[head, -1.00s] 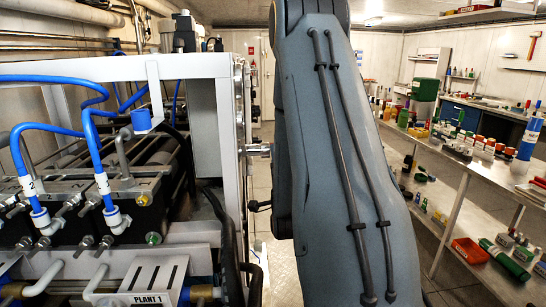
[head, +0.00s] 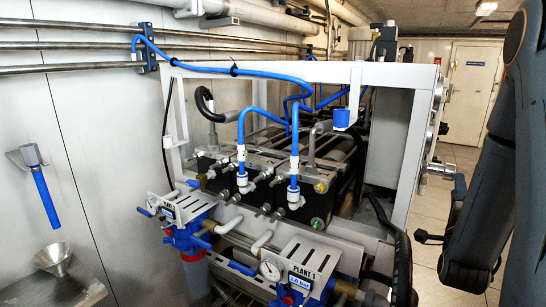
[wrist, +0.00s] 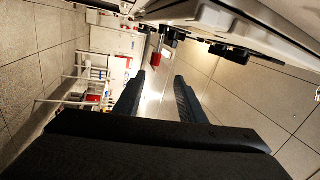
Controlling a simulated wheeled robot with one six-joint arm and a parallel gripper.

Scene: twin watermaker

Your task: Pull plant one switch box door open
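The plant one unit shows in the head view, with a white plate marked PLANT 1 (head: 305,262) at its front. I cannot make out a switch box or its door for certain in either view. In the wrist view my gripper (wrist: 159,78) has its two dark fingers apart, with floor visible between them and nothing held. A pale housing (wrist: 245,18) with black fittings lies beyond the fingers at the upper right, apart from them.
The white frame (head: 420,125) of the unit stands left of my arm, with a silver fitting (head: 440,170) sticking out of its side. Blue hoses (head: 270,75) run over the top. Floor (head: 465,155) is clear toward a far door (head: 470,80). A red part (wrist: 128,62) shows in the wrist view.

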